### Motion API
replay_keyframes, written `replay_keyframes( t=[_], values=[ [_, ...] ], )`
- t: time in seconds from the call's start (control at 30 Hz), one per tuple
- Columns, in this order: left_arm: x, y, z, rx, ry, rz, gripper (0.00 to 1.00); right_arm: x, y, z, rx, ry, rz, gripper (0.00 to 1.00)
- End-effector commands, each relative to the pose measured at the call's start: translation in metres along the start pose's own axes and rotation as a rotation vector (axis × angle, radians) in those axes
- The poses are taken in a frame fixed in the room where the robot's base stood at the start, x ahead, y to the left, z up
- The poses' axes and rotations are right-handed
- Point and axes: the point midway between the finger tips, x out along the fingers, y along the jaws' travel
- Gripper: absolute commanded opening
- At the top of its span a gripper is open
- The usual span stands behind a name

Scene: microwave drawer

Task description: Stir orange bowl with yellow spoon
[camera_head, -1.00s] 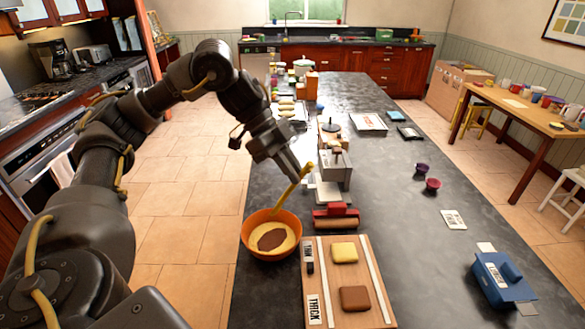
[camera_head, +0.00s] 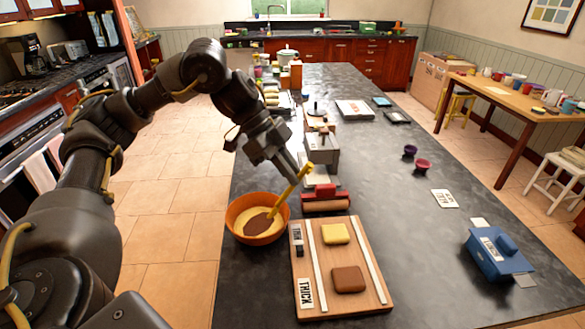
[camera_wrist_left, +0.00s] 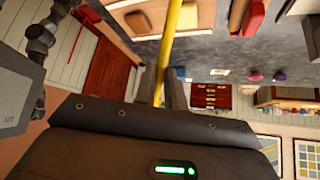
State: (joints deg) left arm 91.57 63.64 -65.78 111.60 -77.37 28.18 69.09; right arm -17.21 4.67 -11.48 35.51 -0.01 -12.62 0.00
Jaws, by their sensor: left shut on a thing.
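The orange bowl (camera_head: 237,228) stands at the near left edge of the dark counter, with a pale yellow mix and a brown patch inside. My left gripper (camera_head: 296,181) is above and to the right of the bowl, shut on the yellow spoon (camera_head: 301,177). The spoon is tilted, its upper end sticking up past the fingers and its lower end slanting towards the bowl. I cannot clearly tell whether its tip touches the mix. In the left wrist view the yellow spoon (camera_wrist_left: 170,45) runs up from between the fingers. My right gripper is not in view.
A wooden board (camera_head: 318,264) with yellow and brown blocks lies right of the bowl. A red roller (camera_head: 325,199) and a grey device (camera_head: 322,150) stand behind it. A blue box (camera_head: 496,256) is at the right. The counter's middle right is mostly clear.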

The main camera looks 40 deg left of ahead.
Motion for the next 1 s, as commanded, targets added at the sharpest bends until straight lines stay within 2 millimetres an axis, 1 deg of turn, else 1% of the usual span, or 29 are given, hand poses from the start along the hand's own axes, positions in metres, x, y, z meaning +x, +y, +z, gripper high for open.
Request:
replay_keyframes(
  t=[0.03, 0.63, 0.8, 1.0],
  values=[
    [0.003, 0.0, 0.006, -0.002, 0.0, 0.0, 0.0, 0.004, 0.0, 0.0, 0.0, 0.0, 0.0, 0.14],
    [0.022, -0.001, 0.053, -0.002, 0.0, 0.0, 0.0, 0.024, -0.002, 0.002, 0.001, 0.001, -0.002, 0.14],
    [0.025, -0.001, 0.06, 0.0, 0.0, -0.001, 0.0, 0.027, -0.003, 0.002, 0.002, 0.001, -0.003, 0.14],
    [0.026, -0.001, 0.062, 0.001, 0.0, -0.001, 0.0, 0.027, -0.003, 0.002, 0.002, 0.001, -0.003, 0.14]
  ],
)
